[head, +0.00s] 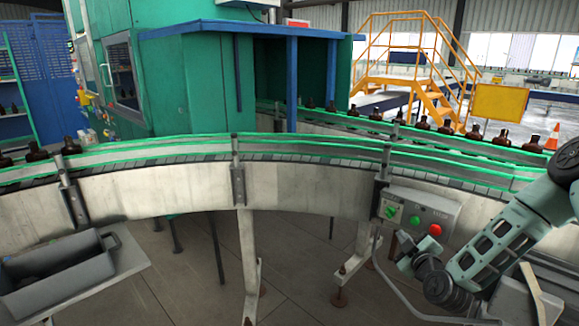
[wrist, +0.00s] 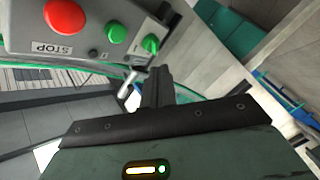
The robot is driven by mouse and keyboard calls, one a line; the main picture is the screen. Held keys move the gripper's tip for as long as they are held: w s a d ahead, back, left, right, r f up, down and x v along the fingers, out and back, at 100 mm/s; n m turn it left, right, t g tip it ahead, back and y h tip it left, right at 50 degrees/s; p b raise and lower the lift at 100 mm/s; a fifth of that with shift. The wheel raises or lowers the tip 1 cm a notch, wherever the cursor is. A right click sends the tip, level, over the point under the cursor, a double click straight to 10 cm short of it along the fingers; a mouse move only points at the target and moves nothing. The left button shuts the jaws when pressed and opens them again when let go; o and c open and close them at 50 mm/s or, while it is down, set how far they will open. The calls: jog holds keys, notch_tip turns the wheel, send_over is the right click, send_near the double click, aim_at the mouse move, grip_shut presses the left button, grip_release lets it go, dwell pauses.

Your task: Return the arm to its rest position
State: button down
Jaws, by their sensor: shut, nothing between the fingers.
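My arm (head: 495,250) is folded at the right of the head view, in front of the conveyor. My gripper (wrist: 157,73) shows in the wrist view as dark fingers pressed together, with nothing held. It points toward the underside of the conveyor area, with the control box at the upper left. The grey control box (head: 447,212) is on the conveyor side, just above and beside my wrist, with a red button (head: 435,229), a green button (head: 415,221) and a green knob (head: 390,212). In the wrist view, the red button (wrist: 66,14) looks close.
The curved conveyor (head: 300,190) with green rails crosses the view. Amber bottles (head: 70,146) stand on it left and right. A grey bin (head: 65,275) sits on a tray at lower left. A green machine (head: 180,80) and yellow stairs (head: 430,95) are behind.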

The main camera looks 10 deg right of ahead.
jog(key=s+a+r+n+g+y, duration=0.1)
jog(key=s+a+r+g+y, duration=0.15)
jog(key=a, duration=0.55)
jog(key=s+a+r+n+g+y, duration=0.1)
jog(key=s+a+g+y, duration=0.1)
jog(key=a+g, duration=0.35)
jog(key=s+a+r+n+g+y, duration=0.1)
jog(key=s+a+y, duration=0.15)
jog(key=a, duration=0.65)
jog(key=s+a+r+m+g+h, duration=0.1)
jog(key=s+r+g, duration=0.1)
jog(key=s, duration=0.8)
jog(key=s+a+r+m+g+h, duration=0.1)
jog(key=s+r, duration=0.4)
jog(key=s, duration=0.5)
jog(key=s+a+r+m+g+h, duration=0.1)
jog(key=s+g, duration=0.4)
jog(key=s, duration=0.5)
notch_tip(320, 180, up, 2)
jog(key=shift+a+r+m+h, duration=0.25)
jog(key=shift+a+m+h, duration=0.15)
jog(key=shift+a+h, duration=0.55)
